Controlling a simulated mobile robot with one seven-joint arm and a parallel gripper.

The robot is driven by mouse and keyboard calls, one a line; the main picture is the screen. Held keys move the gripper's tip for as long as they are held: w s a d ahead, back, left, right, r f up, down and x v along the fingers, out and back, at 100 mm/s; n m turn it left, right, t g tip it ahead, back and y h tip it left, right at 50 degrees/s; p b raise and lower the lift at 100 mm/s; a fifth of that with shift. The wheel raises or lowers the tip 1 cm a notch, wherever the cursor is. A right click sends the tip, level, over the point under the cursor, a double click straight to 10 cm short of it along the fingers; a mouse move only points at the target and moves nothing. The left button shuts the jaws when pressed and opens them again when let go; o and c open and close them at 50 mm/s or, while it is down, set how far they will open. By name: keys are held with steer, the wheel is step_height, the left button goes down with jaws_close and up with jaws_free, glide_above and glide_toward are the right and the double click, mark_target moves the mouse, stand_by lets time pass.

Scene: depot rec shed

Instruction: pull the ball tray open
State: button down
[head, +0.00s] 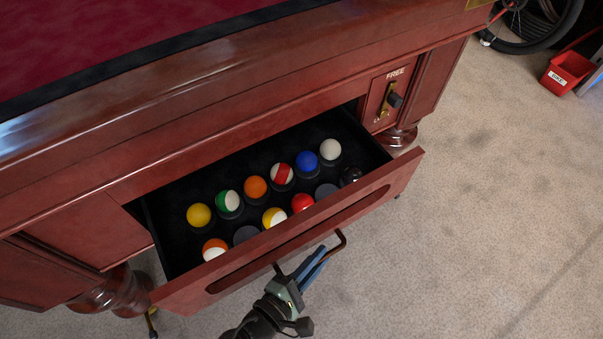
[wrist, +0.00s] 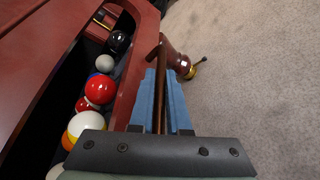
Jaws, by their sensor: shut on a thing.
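The ball tray (head: 398,172) is a dark red wooden drawer with a black inside, standing well out from the pool table. Two rows of coloured balls sit in it, some partly hidden by its front panel. The tray's brown bar handle (head: 341,240) stands off the front panel. My gripper (head: 315,260) is at the handle, with its blue fingers closed about the bar. In the wrist view, the handle (wrist: 162,47) runs between the two fingers (wrist: 160,98), and the tray front (wrist: 131,72) is just left of them.
The pool table (head: 250,75) has a red cloth and turned legs. A coin plate marked FREE (head: 388,98) is right of the tray. A red bin (head: 567,72) and a black wheel (head: 535,30) stand at the upper right. The carpet (head: 480,230) before the tray is clear.

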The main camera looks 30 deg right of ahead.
steer(key=s+p, duration=0.2)
steer(key=s, duration=0.5)
steer(key=shift+d, duration=0.1)
steer(key=c, duration=0.9)
jaws_free()
steer(key=shift+p, duration=0.3)
steer(key=p+v, duration=0.2)
steer(key=v, duration=1.1)
steer(key=shift+r, duration=0.1)
